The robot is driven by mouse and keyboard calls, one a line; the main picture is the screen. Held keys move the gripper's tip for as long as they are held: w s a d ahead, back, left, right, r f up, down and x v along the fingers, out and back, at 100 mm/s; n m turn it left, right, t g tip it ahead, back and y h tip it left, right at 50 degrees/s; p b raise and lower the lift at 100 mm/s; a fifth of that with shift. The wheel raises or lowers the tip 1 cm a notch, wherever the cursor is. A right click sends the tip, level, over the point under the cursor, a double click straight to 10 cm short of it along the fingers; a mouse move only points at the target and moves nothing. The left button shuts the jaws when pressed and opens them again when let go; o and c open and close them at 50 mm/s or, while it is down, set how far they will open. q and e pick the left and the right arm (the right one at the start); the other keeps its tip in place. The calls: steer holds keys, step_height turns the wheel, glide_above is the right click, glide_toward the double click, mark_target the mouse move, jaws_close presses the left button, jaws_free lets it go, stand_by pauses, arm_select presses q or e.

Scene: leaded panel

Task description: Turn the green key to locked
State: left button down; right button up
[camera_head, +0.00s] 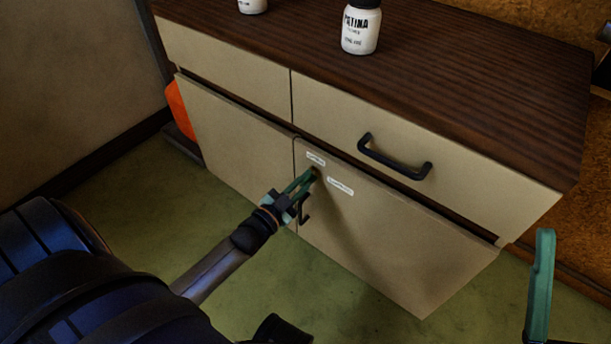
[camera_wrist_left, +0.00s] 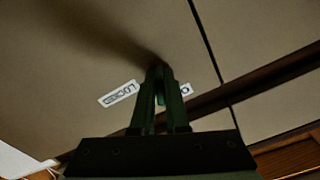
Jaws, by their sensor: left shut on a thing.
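The cabinet door (camera_head: 385,240) carries the key near its upper left corner. My left gripper (camera_head: 313,176) is at that spot, its fingers shut on the green key (camera_wrist_left: 160,98). The fingers cover most of the key, so its turn angle is hard to read. In the wrist view, the left gripper (camera_wrist_left: 158,72) meets the door between two white labels. The longer label (camera_wrist_left: 118,93) appears to read LOCKED; it also shows in the head view (camera_head: 341,186). The shorter label (camera_head: 316,158) is partly hidden behind a finger in the wrist view.
A drawer with a black handle (camera_head: 395,160) is above the door. White bottles (camera_head: 360,30) stand on the wooden top (camera_head: 470,80). A teal upright thing (camera_head: 540,285) is at lower right. Green floor is clear in front.

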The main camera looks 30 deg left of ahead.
arm_select(q)
steer(key=m+p, duration=0.1)
steer(key=m, duration=0.1)
steer(key=shift+r+m, duration=0.1)
steer(key=shift+m, duration=0.3)
steer(key=m, duration=0.2)
steer(key=shift+m+p, duration=0.3)
steer(key=shift+m, duration=0.1)
steer(key=m, duration=0.2)
steer(key=shift+m, duration=2.2)
steer(key=c, duration=0.9)
jaws_free()
